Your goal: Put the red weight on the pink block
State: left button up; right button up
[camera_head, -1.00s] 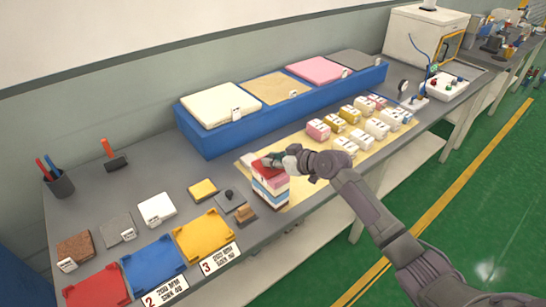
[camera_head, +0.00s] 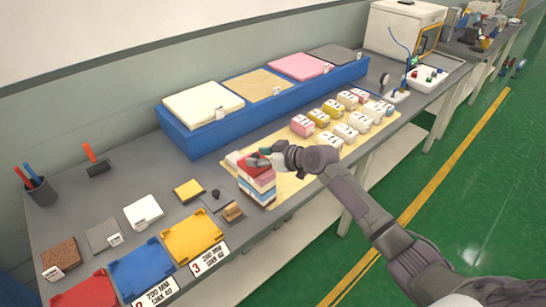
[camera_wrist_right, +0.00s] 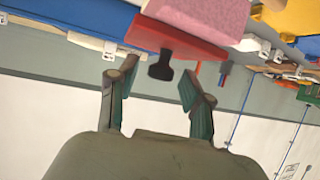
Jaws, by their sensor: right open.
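The red weight (camera_head: 249,170), a flat red plate, lies on top of the layered stack at the front edge of the bench. In the right wrist view the red weight (camera_wrist_right: 180,42) has a black knob and rests against the pink block (camera_wrist_right: 203,16), with no gap visible. The pink block (camera_head: 262,180) is part of the stack in the head view. My right gripper (camera_head: 260,157) is open just over the weight. In the wrist view its fingertips (camera_wrist_right: 156,84) stand apart on either side of the knob, not gripping it. My left gripper is out of view.
Small labelled blocks (camera_head: 332,113) stand right of the stack on a yellow mat. A blue riser (camera_head: 196,143) with foam slabs runs behind. Coloured trays (camera_head: 193,236) and a small brown block (camera_head: 232,212) lie at left. A pen cup (camera_head: 40,192) stands at far left.

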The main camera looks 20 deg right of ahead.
jog(key=b+v, duration=0.2)
jog(key=v, duration=0.9)
jog(key=shift+s, duration=0.15)
jog(key=shift+d+f, duration=0.1)
